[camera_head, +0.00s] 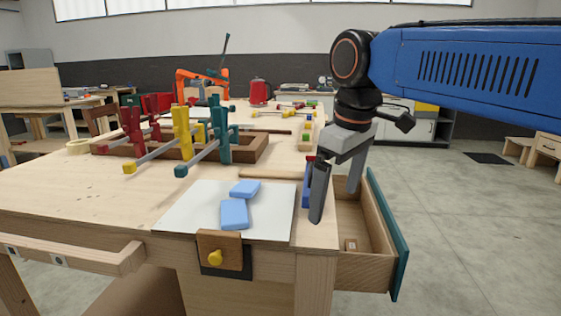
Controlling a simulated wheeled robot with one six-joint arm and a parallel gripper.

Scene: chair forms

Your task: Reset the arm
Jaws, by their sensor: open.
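My gripper (336,190) hangs from the blue arm at the right of the head view. Its two grey fingers point down and stand apart, with nothing seen between them. It is over the right edge of the wooden workbench (100,201), by an open drawer (367,270) with a teal front. A blue and red item shows just behind the left finger, partly hidden. A small wooden piece (351,245) lies in the drawer.
Two light blue blocks (234,214) (245,188) lie on a white sheet (180,212). Red, yellow (183,133) and teal (224,138) clamps stand by a wooden tray (263,148). A red kettle (260,91) stands farther back. Open floor (460,230) lies right of the drawer.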

